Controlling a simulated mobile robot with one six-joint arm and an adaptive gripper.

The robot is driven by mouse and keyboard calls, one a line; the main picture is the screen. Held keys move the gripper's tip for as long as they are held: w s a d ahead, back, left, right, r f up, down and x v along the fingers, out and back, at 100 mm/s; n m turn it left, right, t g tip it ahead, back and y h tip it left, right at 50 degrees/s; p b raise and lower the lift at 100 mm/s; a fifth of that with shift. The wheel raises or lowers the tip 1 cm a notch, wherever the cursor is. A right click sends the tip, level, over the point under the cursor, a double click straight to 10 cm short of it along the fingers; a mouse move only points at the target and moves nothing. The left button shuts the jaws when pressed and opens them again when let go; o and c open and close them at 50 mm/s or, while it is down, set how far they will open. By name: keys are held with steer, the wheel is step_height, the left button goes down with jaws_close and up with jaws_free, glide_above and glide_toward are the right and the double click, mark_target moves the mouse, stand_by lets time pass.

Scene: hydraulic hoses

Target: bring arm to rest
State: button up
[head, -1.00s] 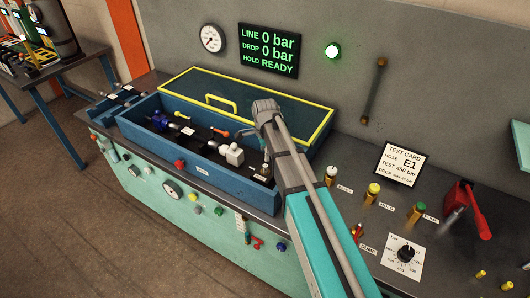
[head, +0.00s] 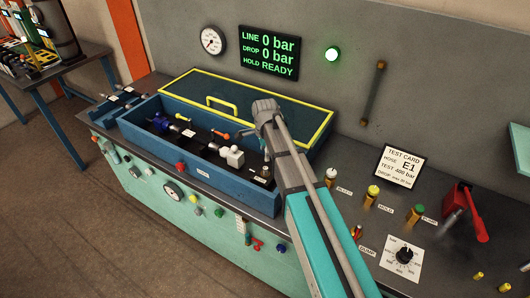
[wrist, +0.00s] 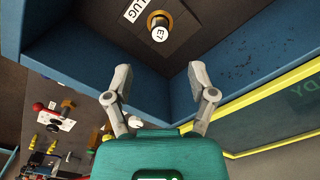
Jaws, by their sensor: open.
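My arm (head: 318,235) reaches from the lower right over the right end of the blue open box (head: 238,190). In the wrist view my gripper (wrist: 158,80) is open, with its two fingers apart and nothing between them. Beyond the fingertips, a brass fitting with a white cap (wrist: 159,33), marked with an E and a digit, stands on the dark box floor beside a label ending in "LUG" (wrist: 136,9). The fingers are apart from it. In the head view the gripper itself is mostly hidden by the arm.
The box's yellow-edged lid (head: 205,83) stands open behind it. Several fittings sit inside. Right of the arm are a test card (head: 402,166), brass valves, a dial plate (head: 405,257) and a red lever (head: 475,222). The display (head: 269,52) reads 0 bar and READY; a green lamp (head: 333,54) is lit.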

stand_by(0.3)
steer(key=s+d+n, duration=0.2)
steer(key=s, duration=0.1)
steer(key=s+d+n, duration=0.5)
steer(key=s+d, duration=0.1)
steer(key=shift+s+d+n, duration=0.1)
steer(key=shift+s+n, duration=0.15)
steer(key=shift+n, duration=0.05)
steer(key=s+d+n, duration=0.6)
steer(key=s+n, duration=0.2)
steer(key=s, duration=0.1)
steer(key=shift+s, duration=0.1)
stand_by(0.7)
